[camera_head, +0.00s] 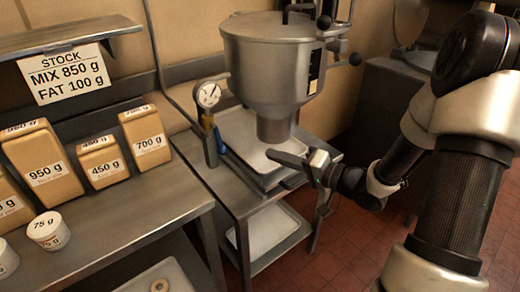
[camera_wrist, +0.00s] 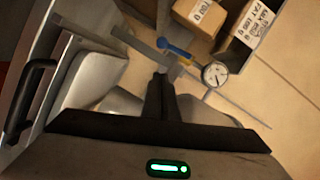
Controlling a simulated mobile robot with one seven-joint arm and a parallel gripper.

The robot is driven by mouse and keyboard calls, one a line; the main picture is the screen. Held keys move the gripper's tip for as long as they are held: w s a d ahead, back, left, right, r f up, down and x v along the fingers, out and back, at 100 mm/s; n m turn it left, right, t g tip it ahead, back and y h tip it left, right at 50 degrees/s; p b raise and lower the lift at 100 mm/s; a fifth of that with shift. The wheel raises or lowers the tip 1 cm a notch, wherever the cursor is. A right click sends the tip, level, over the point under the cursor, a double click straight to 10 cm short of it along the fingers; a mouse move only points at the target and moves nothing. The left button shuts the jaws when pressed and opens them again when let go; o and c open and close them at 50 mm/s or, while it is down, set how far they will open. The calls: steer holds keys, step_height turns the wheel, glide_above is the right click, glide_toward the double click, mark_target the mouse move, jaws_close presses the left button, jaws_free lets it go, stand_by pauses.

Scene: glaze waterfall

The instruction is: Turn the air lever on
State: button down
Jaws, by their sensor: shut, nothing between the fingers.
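The air lever (camera_head: 219,138) is a small blue handle on the brass valve fitting (camera_head: 207,122) below the round pressure gauge (camera_head: 208,95), at the left edge of the steel stand. In the wrist view the blue lever (camera_wrist: 173,48) lies just beyond the fingertips, with the gauge (camera_wrist: 215,75) to its right. My gripper (camera_head: 272,155) is shut and empty, over the tray below the hopper spout and to the right of the lever. Its dark fingers (camera_wrist: 160,82) are together in the wrist view. I see no contact with the lever.
The large metal hopper (camera_head: 280,60) hangs above my gripper, its spout (camera_head: 273,128) close behind the fingers. A tray (camera_head: 240,137) lies on the stand below. The left bench holds several tan boxes (camera_head: 100,160) and white tubs (camera_head: 48,231). A stock sign (camera_head: 66,74) hangs at the shelf.

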mark_target(217, 139)
steer(key=s+a+b+x, duration=0.1)
steer(key=b+x, duration=0.2)
steer(key=x, duration=0.9)
steer(key=shift+a+f+n, duration=0.35)
steer(key=shift+n, duration=0.05)
steer(key=shift+s+a, duration=0.1)
